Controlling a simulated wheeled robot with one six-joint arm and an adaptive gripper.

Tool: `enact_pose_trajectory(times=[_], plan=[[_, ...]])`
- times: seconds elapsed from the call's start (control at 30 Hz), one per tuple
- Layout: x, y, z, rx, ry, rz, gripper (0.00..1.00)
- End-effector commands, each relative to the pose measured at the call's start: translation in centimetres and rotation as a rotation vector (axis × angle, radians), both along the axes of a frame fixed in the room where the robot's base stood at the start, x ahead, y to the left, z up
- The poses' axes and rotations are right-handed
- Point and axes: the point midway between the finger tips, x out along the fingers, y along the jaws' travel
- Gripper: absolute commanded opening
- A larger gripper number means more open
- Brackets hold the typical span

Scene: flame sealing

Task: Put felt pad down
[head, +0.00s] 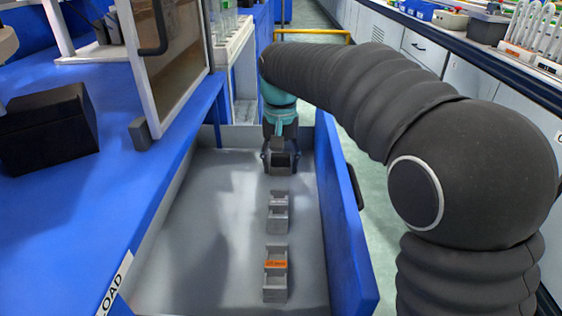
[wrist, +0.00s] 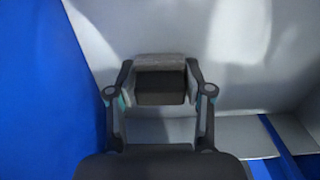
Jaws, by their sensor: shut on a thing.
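My gripper (head: 281,160) points down inside the open drawer (head: 225,195), near its far end. It is shut on a small block with a grey edge and a dark face, which I take to be the felt pad (head: 282,157). In the wrist view the felt pad (wrist: 160,88) sits between the two fingers, above the drawer's pale floor. I cannot tell whether its underside touches the floor.
A grey holder (head: 278,212) and another with an orange item (head: 276,264) stand in line nearer in the drawer. The drawer's blue front (head: 342,215) is on the right. The blue bench (head: 135,200) and a black box (head: 48,128) are on the left. Drawer floor left of the holders is clear.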

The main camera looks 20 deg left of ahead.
Motion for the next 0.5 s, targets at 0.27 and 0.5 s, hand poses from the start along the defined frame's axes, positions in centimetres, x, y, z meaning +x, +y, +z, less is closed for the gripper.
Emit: enact_pose_trajectory(times=[0.27,0.5], plan=[[0.00,0.00,-0.06,0.000,0.001,0.000,0.76],[0.02,0.00,0.36,0.000,-0.001,0.000,0.76]])
